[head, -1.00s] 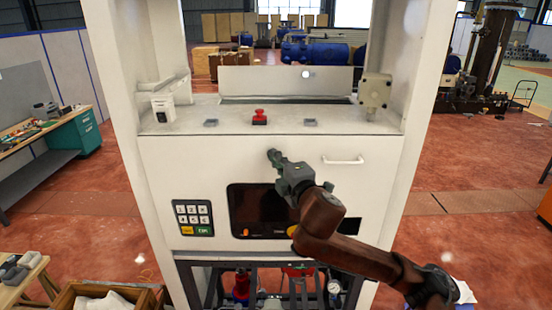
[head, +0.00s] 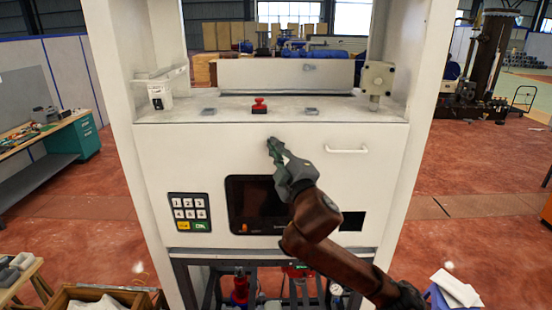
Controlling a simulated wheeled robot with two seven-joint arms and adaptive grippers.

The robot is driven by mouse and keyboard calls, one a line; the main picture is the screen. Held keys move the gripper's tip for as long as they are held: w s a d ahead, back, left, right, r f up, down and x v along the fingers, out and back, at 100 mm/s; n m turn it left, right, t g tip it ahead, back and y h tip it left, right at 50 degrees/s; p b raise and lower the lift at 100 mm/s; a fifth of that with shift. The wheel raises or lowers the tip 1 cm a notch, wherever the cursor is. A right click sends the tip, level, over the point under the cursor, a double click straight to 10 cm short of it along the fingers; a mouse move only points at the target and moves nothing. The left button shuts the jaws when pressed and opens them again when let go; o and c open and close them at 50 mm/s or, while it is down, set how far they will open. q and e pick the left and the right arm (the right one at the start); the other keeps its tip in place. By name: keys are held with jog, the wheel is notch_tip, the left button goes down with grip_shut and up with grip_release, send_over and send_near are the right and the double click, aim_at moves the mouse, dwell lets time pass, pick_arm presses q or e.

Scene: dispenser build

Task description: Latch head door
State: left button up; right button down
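The white head door panel (head: 230,153) stands upright across the front of the white dispenser and looks closed, flush with the frame. Its bar handle (head: 346,150) is at the right. I cannot make out a latch. My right gripper (head: 271,143) comes in from the lower right, its fingertips in front of the panel's upper middle, left of the handle. It looks narrow from here, and I cannot tell whether its fingers are apart or touch the panel. Nothing shows in its grip. My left gripper is not in view.
A keypad (head: 190,212) and a dark screen (head: 256,204), partly hidden by my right arm, sit low on the panel. A red button (head: 259,105) stands on the ledge above. Pipes and a gauge are below. A green workbench (head: 75,140) is at the left.

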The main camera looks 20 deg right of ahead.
jog(key=shift+w+a+f+m+t+h+b, duration=0.2)
jog(key=shift+m+h+b, duration=1.3)
jog(key=shift+m, duration=1.35)
jog(key=shift+s+a+f+m+t+h+b, duration=0.1)
jog(key=shift+m+t+h+b, duration=0.25)
jog(key=shift+m+h+b, duration=1.4)
jog(key=shift+w+a+f+m+t+h+b, duration=0.2)
jog(key=shift+m+h+b, duration=0.35)
jog(key=shift+m+b, duration=2.4)
jog(key=shift+s+r+m+p, duration=0.15)
jog(key=shift+r+m+p, duration=0.05)
jog(key=shift+m+p, duration=0.85)
jog(key=shift+d, duration=0.1)
jog(key=c, duration=2.2)
grip_release()
jog(key=shift+o, duration=0.2)
